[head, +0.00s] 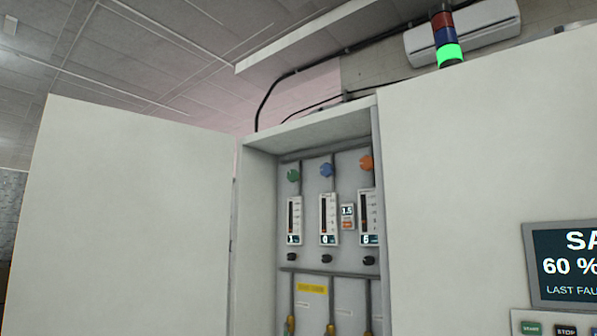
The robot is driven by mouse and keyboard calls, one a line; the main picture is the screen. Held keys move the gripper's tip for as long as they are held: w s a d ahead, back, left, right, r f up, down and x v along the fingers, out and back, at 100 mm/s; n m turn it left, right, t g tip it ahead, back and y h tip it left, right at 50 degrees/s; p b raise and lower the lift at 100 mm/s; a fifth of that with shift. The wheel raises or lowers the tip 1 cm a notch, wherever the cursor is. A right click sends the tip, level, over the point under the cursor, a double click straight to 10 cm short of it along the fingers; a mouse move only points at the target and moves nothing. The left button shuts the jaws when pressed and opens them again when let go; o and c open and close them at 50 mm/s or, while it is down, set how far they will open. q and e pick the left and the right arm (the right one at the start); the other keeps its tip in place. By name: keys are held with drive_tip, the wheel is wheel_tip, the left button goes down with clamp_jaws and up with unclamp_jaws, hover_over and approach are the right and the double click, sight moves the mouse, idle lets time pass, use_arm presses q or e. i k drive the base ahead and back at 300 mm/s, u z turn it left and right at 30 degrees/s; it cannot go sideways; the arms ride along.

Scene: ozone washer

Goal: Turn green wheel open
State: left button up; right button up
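A small green wheel (293,175) sits at the upper left inside an open cabinet (262,230), above a flow gauge (294,220). A blue wheel (326,170) and an orange wheel (366,163) sit to its right in the same row, each above its own gauge. Neither of my grippers is in view, and nothing is seen touching the wheels.
The cabinet door (135,210) stands open to the left. A plain cabinet front (480,150) fills the right, with a display screen (565,265) and buttons at its lower right. A signal tower (447,38) on top glows green. The cabinet opening is clear.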

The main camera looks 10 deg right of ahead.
sight(292, 175)
drive_tip(key=u, duration=0.9)
drive_tip(key=i, duration=1.6)
drive_tip(key=z, duration=0.8)
